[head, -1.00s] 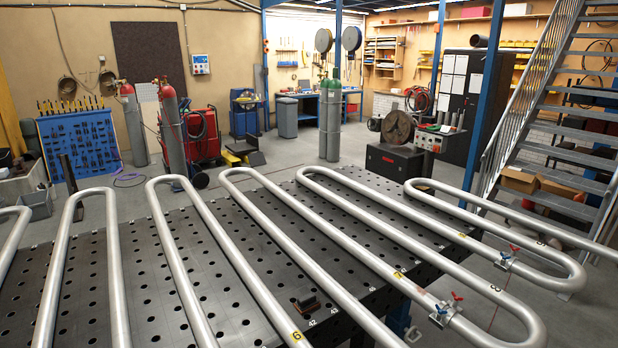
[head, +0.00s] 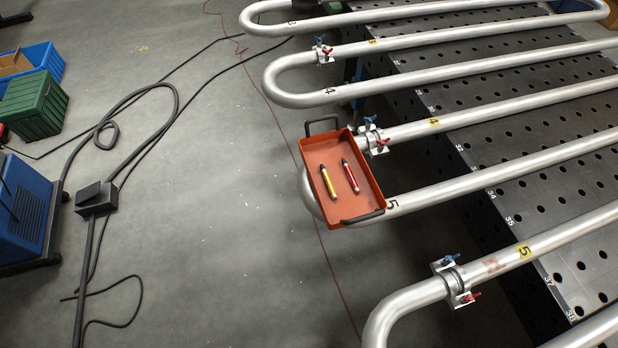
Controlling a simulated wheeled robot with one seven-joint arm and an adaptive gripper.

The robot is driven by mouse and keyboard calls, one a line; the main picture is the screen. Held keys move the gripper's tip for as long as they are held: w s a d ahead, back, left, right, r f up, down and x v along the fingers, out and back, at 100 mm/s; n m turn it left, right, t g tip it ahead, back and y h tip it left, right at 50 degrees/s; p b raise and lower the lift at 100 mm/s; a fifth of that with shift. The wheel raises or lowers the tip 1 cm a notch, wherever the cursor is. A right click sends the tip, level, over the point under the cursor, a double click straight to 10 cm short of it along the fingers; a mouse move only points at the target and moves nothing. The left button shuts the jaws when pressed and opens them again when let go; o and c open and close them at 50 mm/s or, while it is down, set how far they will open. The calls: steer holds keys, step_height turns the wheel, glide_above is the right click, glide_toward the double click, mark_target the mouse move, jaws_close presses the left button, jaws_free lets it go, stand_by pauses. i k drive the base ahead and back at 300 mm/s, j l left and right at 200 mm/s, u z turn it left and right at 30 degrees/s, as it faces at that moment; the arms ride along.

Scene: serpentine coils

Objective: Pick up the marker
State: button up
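Two markers lie in an orange-red tray (head: 318,148) with dark handles, in the middle of the head view. One marker is yellow (head: 328,183), the other is red (head: 350,176). They lie side by side, apart and roughly parallel, slightly tilted in the picture. The tray sits over the bent end of a silver pipe coil (head: 455,189) near the label 5. What holds the tray up is hidden beneath it. My gripper is not in view.
Silver serpentine pipes with red and blue valves (head: 373,135) run over a perforated dark table (head: 588,275) at the right. Black cables (head: 150,90) lie on the grey floor at the left, near a blue machine (head: 25,210) and a green crate (head: 33,105). Open floor lies left of the tray.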

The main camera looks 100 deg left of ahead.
mark_target(330, 185)
steer(key=j+u, duration=0.1)
steer(key=u, duration=2.1)
steer(key=j+u, duration=0.3)
steer(key=i+j+u, duration=0.15)
steer(key=u, duration=0.15)
steer(key=j, duration=0.1)
